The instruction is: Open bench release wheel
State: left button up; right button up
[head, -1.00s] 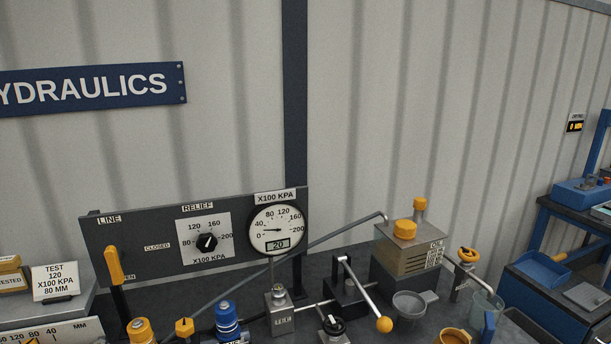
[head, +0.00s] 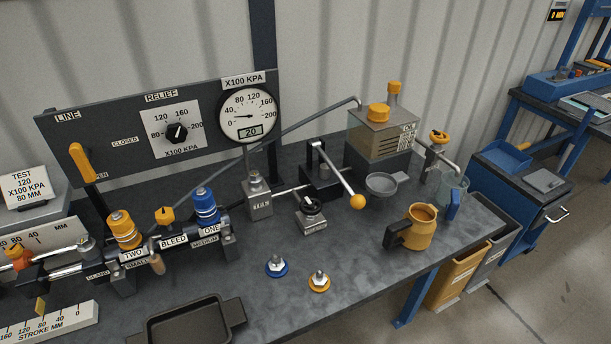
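A small black round handwheel (head: 312,204) sits on a grey valve block (head: 313,223) in the middle of the bench, in the head view. The label on this block is too small to read surely. A thin pipe runs from it towards the grey block labelled TEE (head: 258,202). The round pressure gauge (head: 248,114) has a display reading 20. Whether the wheel is open or shut cannot be told. Neither gripper shows in the head view.
A pump lever with a yellow ball (head: 357,202) reaches out right of the wheel. A grey funnel (head: 381,184), yellow jug (head: 422,226) and black tray (head: 190,322) stand on the bench (head: 345,262). Coupler fittings line the left. Bench space in front of the wheel is mostly clear.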

aim_at(311, 201)
jog(key=k+l+z, duration=0.2)
jog(key=l, duration=0.55)
jog(key=l+z, duration=0.2)
jog(key=l, duration=0.55)
